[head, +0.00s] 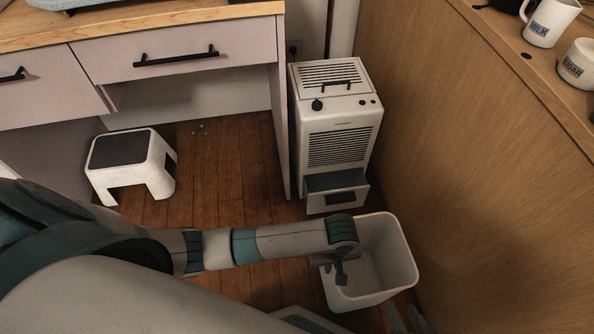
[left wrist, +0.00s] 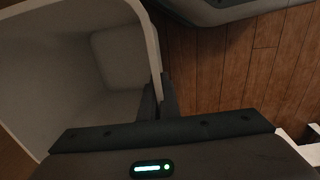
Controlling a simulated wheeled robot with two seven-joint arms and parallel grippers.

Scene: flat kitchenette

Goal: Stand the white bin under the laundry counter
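The white bin (head: 398,262) is open-topped and roughly upright at the lower right, in front of the white appliance. I cannot tell whether its base touches the floor. My left gripper (head: 341,274) reaches across from the left to the bin's left side. In the left wrist view its fingers (left wrist: 158,100) close on either side of the bin's wall (left wrist: 150,40). The laundry counter (head: 150,25) with drawers stands at the upper left, with an open space beneath.
A white step stool (head: 158,167) with a dark top stands at the counter's opening. A white appliance (head: 336,130) with a partly open lower drawer stands right of the counter's side panel (head: 281,120). A wooden panel (head: 500,170) bounds the right. Floor (head: 220,165) right of the stool is mostly clear.

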